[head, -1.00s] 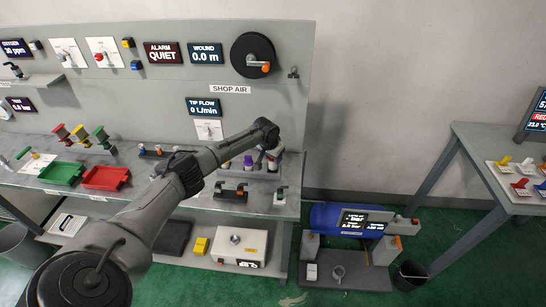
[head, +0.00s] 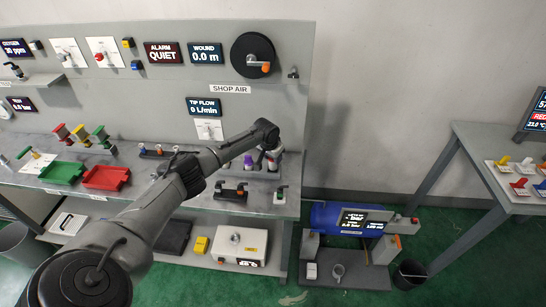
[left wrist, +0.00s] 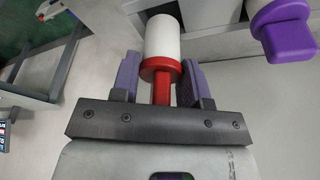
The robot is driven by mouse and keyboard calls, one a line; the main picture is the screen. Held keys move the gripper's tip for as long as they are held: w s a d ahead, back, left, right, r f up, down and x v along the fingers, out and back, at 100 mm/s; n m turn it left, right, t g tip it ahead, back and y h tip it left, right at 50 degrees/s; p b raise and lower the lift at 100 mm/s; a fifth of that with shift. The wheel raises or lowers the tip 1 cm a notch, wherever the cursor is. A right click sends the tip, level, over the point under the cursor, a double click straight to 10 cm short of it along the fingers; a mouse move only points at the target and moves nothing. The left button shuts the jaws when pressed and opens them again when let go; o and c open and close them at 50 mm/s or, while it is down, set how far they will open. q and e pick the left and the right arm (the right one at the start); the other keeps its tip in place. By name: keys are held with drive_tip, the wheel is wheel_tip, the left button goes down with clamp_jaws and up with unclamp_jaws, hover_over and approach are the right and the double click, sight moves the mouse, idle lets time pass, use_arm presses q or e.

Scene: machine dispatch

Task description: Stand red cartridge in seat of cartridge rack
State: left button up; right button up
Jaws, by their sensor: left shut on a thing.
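The red cartridge (left wrist: 162,50), a white cylinder with a red collar and red stem, is between the purple-padded fingers of my left gripper (left wrist: 160,83) in the left wrist view. The gripper is shut on its red stem. In the head view my left gripper (head: 271,157) is at the right end of the bench, over the cartridge rack (head: 262,174). My arm hides part of the rack. A purple cartridge (head: 248,161) stands in the rack; it also shows in the left wrist view (left wrist: 285,30). I cannot tell whether the red cartridge touches its seat. My right gripper is not in view.
Black-handled fixtures (head: 232,192) stand on the bench in front of the rack. Green (head: 62,173) and red (head: 105,178) trays lie to the left. The back panel (head: 285,110) rises behind. Open floor and a blue tank (head: 335,217) are to the right.

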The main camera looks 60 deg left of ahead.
use_arm(q)
drive_tip(key=shift+f+b, duration=0.4)
drive_tip(key=shift+f, duration=0.5)
drive_tip(key=shift+f+b, duration=0.45)
drive_tip(key=shift+f, duration=0.35)
drive_tip(key=o, duration=0.9)
drive_tip(key=shift+r, duration=0.1)
drive_tip(key=shift+o, duration=1.2)
drive_tip(key=shift+o, duration=0.4)
drive_tip(key=o, duration=0.3)
drive_tip(key=shift+r, duration=0.15)
